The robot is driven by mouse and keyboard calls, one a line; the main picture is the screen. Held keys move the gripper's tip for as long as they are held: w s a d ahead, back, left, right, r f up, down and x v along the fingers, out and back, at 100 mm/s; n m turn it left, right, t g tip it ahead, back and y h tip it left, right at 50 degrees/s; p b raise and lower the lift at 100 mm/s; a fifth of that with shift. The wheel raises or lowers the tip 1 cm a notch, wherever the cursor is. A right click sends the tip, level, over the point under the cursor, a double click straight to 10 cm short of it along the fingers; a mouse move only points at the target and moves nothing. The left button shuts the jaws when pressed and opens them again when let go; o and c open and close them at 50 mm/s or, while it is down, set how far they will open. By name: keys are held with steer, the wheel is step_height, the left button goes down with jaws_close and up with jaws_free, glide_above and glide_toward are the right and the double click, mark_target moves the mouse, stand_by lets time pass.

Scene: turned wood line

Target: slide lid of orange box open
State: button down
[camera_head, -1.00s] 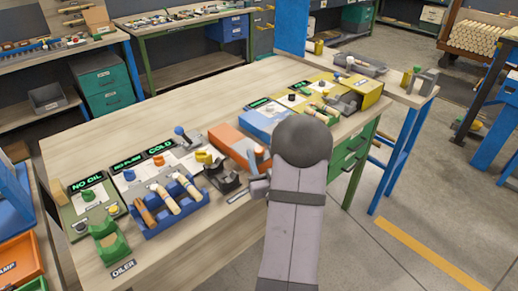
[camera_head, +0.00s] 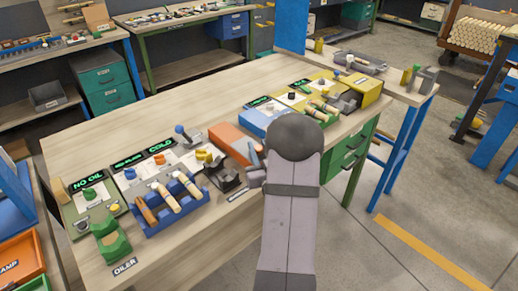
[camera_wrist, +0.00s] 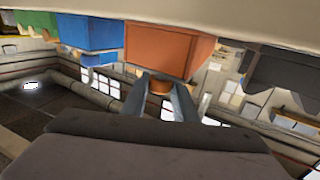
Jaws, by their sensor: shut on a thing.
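The orange box (camera_head: 230,138) stands on the wooden bench near its front edge, partly hidden by my arm in the head view. In the wrist view, which looks upside down, the orange box (camera_wrist: 168,48) fills the top middle. A small round brown-orange knob (camera_wrist: 160,87) shows at its near end. My gripper (camera_wrist: 160,84) has its two grey fingers on either side of this knob and is shut on it. In the head view my gripper (camera_head: 256,160) is at the front end of the box, mostly behind my arm. The lid's edge cannot be made out.
A blue box (camera_head: 262,120) stands close to the right of the orange box. A dark metal fixture (camera_head: 225,178) is close on the left, beside a blue rack (camera_head: 172,208) holding turned wood pieces. The bench behind is clear.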

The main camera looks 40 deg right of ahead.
steer(key=w+b, duration=0.1)
steer(key=w, duration=0.3)
steer(key=shift+w, duration=0.2)
steer(key=c, duration=1.4)
jaws_free()
steer(key=shift+s, duration=0.1)
steer(key=shift+b+v, duration=0.9)
steer(key=shift+v, duration=2.7)
